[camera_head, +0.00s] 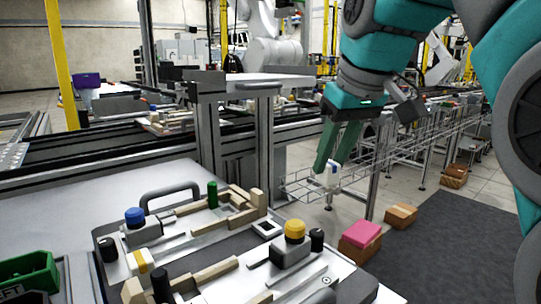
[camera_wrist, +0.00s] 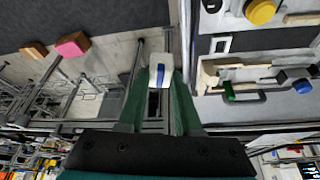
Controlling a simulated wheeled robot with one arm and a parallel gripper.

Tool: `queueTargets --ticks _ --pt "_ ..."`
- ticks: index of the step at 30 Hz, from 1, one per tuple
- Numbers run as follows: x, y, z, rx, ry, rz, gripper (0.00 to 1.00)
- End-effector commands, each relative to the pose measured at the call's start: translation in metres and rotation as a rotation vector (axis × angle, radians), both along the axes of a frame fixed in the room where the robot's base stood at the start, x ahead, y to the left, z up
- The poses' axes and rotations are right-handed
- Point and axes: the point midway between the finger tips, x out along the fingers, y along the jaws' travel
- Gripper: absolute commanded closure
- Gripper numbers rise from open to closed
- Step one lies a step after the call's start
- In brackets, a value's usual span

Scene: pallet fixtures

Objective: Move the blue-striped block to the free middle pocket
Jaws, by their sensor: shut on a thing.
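My gripper (camera_head: 335,162) has green fingers and is shut on the blue-striped block (camera_head: 332,178), a small white block with a blue band. In the wrist view the block (camera_wrist: 160,76) sits between the fingertips of my gripper (camera_wrist: 163,84). It hangs in the air, beyond the right side of the pallet plate (camera_head: 215,250), over the floor and wire rack. A yellow-striped white block (camera_head: 145,261) stands at the plate's left.
The plate carries wooden rails (camera_head: 245,213), a green peg (camera_head: 213,194), a blue knob (camera_head: 135,216), a yellow knob (camera_head: 295,230) and black posts. A green bin (camera_head: 28,275) is at lower left. A pink-topped box (camera_head: 361,236) lies on the floor at right.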

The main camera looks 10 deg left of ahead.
Motion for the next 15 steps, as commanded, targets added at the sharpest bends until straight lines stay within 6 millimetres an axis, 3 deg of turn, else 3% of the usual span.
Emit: queueTargets --ticks 1,6,10,15 --pt "-0.010 0.021 0.001 0.000 -0.001 0.054 1.00" --pt "-0.036 0.066 0.005 0.001 0.000 0.177 1.00" --pt "-0.048 0.084 0.006 0.001 0.000 0.229 1.00" --pt "-0.054 0.091 0.003 0.002 0.000 0.250 1.00"
